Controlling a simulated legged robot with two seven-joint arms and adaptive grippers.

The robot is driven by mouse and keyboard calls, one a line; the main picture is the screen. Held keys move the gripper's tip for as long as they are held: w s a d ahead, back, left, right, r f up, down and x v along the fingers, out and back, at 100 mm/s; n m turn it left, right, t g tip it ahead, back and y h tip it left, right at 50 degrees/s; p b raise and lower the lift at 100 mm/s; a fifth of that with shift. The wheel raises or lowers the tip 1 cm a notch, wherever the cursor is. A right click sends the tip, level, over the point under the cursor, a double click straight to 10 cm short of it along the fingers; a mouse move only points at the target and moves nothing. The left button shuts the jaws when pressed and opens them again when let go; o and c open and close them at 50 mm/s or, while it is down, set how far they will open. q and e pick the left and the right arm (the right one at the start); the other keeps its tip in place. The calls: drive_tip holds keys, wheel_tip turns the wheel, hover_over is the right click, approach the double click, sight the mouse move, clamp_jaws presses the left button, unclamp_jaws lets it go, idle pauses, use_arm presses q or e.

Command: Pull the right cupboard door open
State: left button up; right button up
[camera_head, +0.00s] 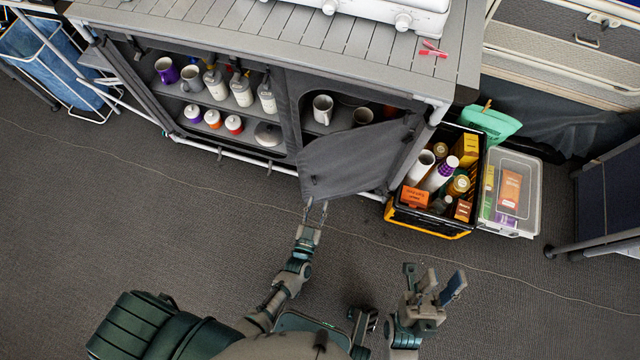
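The right cupboard door (356,160) is a dark grey panel. It stands part way open, swung out from the cupboard's right side, with mugs showing behind its top edge. A small dark handle (314,180) shows near its free left edge. My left gripper (316,205) is just below the door's lower left corner, its two thin fingers apart with a gap between them. I cannot tell whether a fingertip touches the door. My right gripper (432,280) is open and empty above the floor, to the right and well clear of the door.
The cupboard's left section (220,110) is open, with mugs, bottles and jars on shelves. A black and yellow crate (428,226) of goods stands close right of the door, beside a clear bin (528,205). A thin cable crosses the floor. Floor in front is otherwise clear.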

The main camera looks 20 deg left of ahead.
use_arm(q)
drive_tip(key=s+d+p, duration=0.1)
drive_tip(key=s+d, duration=0.3)
drive_tip(key=s, duration=0.3)
drive_tip(key=shift+s, duration=0.3)
idle(0.3)
idle(0.4)
